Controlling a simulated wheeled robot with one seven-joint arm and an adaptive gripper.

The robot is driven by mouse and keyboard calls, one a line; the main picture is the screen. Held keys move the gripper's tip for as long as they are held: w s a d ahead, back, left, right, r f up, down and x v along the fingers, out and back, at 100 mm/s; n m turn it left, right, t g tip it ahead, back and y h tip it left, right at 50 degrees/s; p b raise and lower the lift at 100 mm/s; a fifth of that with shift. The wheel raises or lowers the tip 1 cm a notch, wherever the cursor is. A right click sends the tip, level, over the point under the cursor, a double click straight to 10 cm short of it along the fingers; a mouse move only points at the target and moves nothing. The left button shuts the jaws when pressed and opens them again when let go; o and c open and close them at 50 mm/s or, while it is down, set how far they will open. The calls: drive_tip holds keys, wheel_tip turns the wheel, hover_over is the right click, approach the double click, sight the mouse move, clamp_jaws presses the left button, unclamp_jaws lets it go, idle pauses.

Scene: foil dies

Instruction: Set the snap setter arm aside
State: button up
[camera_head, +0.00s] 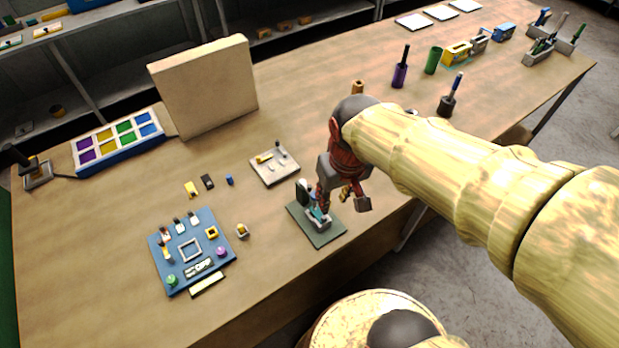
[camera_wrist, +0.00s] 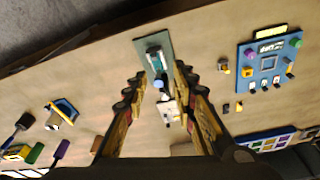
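A small setter device (camera_head: 318,221) with a grey base and a teal part stands on a dark green mat (camera_head: 325,239) at the table's front edge. My gripper (camera_head: 345,200) is above the mat, partly hiding the device. In the wrist view my gripper (camera_wrist: 161,76) is open, its fingers wide apart, holding nothing.
A pale board with small parts (camera_head: 272,168) lies behind the mat. A blue tray (camera_head: 177,283) with several small pieces is to the left. A beige upright panel (camera_head: 205,90) and a color-cell box (camera_head: 120,143) stand behind. Cups and tools stand toward the far right.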

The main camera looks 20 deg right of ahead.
sight(310, 186)
drive_tip(key=w+f+g+p, duration=0.1)
drive_tip(key=w+f, duration=0.2)
drive_tip(key=w, duration=0.1)
drive_tip(key=w+f+n+p, duration=0.1)
drive_tip(key=w+f, duration=0.2)
drive_tip(key=w, duration=0.2)
drive_tip(key=w+f+g+p, duration=0.1)
drive_tip(key=w+f, duration=0.2)
drive_tip(key=w, duration=0.1)
drive_tip(key=shift+w+f+n+g, duration=0.2)
drive_tip(key=shift+f+n+g, duration=0.1)
drive_tip(key=shift+f+n, duration=0.1)
drive_tip(key=w, duration=0.1)
drive_tip(key=w+r, duration=0.1)
drive_tip(key=shift+w+n, duration=0.35)
drive_tip(key=shift+n, duration=0.05)
drive_tip(key=shift+s+f, duration=0.15)
wheel_tip(310, 186, down, 7)
drive_tip(key=shift+f+b, duration=0.15)
drive_tip(key=shift+b, duration=0.25)
drive_tip(key=shift+c, duration=0.2)
clamp_jaws()
